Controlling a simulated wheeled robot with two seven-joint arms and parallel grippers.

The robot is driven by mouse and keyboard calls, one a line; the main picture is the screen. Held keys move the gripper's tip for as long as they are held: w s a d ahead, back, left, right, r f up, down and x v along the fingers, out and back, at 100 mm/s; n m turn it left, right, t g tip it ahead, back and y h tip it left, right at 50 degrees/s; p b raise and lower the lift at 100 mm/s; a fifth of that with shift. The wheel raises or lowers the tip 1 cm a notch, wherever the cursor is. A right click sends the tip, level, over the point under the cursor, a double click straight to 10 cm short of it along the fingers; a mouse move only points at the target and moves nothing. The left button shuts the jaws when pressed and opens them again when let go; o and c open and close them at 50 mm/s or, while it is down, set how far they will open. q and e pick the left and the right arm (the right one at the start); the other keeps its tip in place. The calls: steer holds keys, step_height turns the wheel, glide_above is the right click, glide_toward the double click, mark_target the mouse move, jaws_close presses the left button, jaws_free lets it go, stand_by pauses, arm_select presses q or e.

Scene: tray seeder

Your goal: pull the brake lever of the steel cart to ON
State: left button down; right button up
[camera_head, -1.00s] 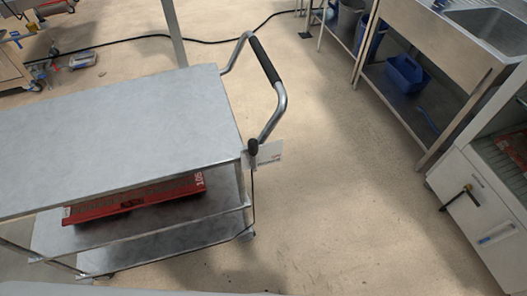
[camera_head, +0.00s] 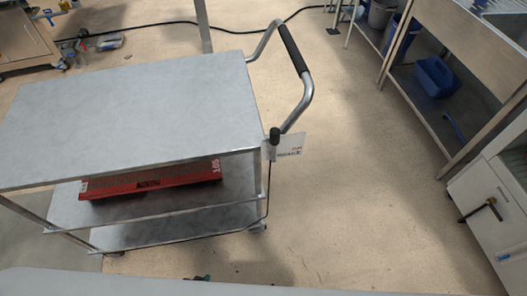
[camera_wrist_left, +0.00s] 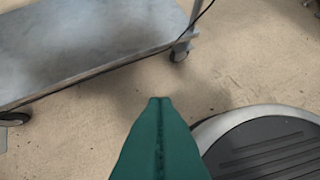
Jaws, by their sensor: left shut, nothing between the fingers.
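The steel cart (camera_head: 130,105) stands at the left of the head view, its pushing handle (camera_head: 292,50) with a black grip at its right end. The brake lever (camera_head: 274,136) has a black knob and stands at the cart's near right corner, beside a white label plate (camera_head: 290,147). The lettering is too small to read.
A red tray (camera_head: 150,184) lies on the cart's middle shelf. A sink bench (camera_head: 440,50) with a blue caddy (camera_head: 437,77) and a white cabinet (camera_head: 490,195) stand at the right. The floor (camera_head: 370,180) between cart and cabinet is clear.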

arm_select(q)
steer(key=w+d+r+t+h+b, duration=0.4)
steer(key=w+r+t, duration=0.5)
steer(key=w+r, duration=0.7)
steer(key=d+r+m+t+h+b, duration=0.1)
steer(key=d+r+m+h, duration=0.1)
steer(key=r+m+h, duration=0.2)
steer(key=d+r+m+t+h+b, duration=0.1)
steer(key=d+r+m+h, duration=0.2)
steer(key=r+h, duration=0.7)
step_height(320, 180, up, 8)
steer(key=shift+w+d+f+m+h+b, duration=0.1)
steer(key=shift+w+d+m+h+b, duration=0.2)
steer(key=shift+m+h, duration=0.15)
